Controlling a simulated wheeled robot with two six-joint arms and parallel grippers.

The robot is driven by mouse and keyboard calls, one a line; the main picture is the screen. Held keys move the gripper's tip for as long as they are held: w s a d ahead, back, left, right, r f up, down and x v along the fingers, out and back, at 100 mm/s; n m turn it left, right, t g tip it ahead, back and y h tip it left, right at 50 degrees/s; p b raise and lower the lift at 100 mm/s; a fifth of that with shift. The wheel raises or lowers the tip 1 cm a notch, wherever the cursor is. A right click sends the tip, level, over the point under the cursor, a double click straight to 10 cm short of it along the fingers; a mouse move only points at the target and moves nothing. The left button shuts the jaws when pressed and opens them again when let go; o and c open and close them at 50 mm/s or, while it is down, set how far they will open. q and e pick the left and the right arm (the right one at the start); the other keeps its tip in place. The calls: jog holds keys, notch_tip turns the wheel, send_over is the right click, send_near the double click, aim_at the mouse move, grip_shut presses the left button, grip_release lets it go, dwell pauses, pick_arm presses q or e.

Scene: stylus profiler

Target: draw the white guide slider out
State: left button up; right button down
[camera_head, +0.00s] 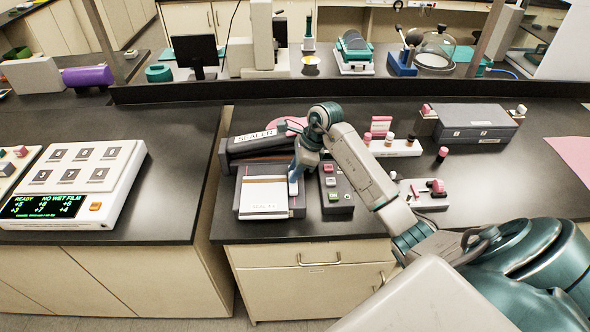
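A low dark device (298,205) with a white plate (263,204) on top and a brown band across it sits near the front edge of the bench. My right gripper (293,186) points down at the plate's right edge, from an arm that comes in from the right. Its fingertips are small and partly hidden, so I cannot tell whether they are open, shut or touching anything. I cannot clearly make out the white guide slider; it may be at or under the gripper. My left gripper is not in view.
A dark unit labelled SEALER (254,143) stands behind the plate. A button box (334,187) is close to the gripper's right. A white display panel (78,184) is on the left bench, across a gap. Bare bench (179,170) lies between the panel and the gap.

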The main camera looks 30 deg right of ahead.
jog(key=shift+s+d+f+b, duration=0.25)
jog(key=shift+s+d+b, duration=0.15)
jog(key=shift+d+b, duration=0.45)
jog(key=shift+s+d+r+b, duration=0.1)
jog(key=shift+s+d+b, duration=0.05)
jog(key=shift+b, duration=0.15)
jog(key=shift+r, duration=0.15)
jog(key=c, duration=1.3)
grip_release()
jog(key=shift+c, duration=0.2)
jog(key=shift+o, duration=1.1)
jog(key=shift+s+d, duration=0.1)
jog(key=shift+s, duration=0.05)
jog(key=shift+r, duration=0.15)
jog(key=b+v, duration=0.3)
jog(key=v, duration=0.7)
jog(key=shift+s+d+r+b, duration=0.15)
jog(key=shift+d+r+b, duration=0.05)
jog(key=shift+b, duration=0.2)
